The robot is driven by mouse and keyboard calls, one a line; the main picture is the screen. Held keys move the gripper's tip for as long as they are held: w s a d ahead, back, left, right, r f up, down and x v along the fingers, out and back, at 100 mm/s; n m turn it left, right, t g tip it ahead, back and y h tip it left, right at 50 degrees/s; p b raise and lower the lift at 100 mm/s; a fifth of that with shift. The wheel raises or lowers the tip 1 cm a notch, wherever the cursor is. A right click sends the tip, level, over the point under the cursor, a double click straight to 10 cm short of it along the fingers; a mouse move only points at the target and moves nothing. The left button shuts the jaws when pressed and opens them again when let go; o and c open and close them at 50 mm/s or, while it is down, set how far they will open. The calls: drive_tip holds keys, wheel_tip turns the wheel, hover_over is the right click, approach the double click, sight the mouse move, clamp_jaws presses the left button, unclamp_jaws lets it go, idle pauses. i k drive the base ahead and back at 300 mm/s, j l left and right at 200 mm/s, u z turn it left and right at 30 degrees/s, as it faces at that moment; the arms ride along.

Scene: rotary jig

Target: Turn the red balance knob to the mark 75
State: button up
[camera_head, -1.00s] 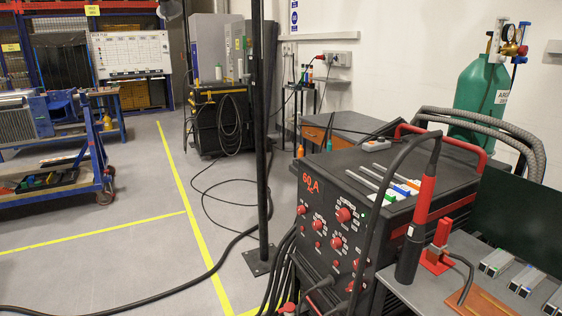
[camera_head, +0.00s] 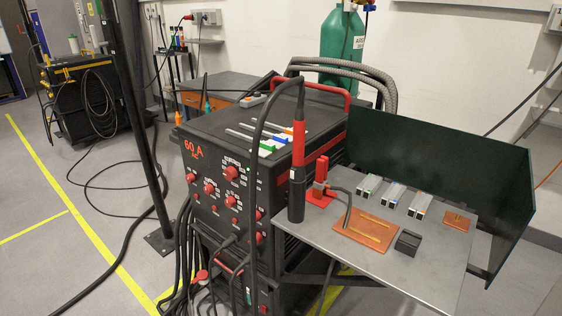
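A black welding machine (camera_head: 217,150) with "60 A" in red on its front stands in the middle of the view. Its front panel carries several red knobs, among them a larger upper knob (camera_head: 230,173), a left knob (camera_head: 191,178), a middle knob (camera_head: 209,188) and a lower right knob (camera_head: 258,238). The labels and scale marks are too small to read, so I cannot tell which is the balance knob or where it points. A torch cable hangs close to the panel's right side. My gripper is not in view.
A grey side table (camera_head: 385,275) holds a black and red torch (camera_head: 297,170), a copper plate (camera_head: 367,230) and several metal bars, with a dark green screen (camera_head: 450,165) behind. Cables hang below the panel. A black post (camera_head: 135,120) stands left. The floor between the yellow lines and the machine has cables.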

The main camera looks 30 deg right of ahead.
sight(209, 189)
drive_tip(key=i, duration=1.05)
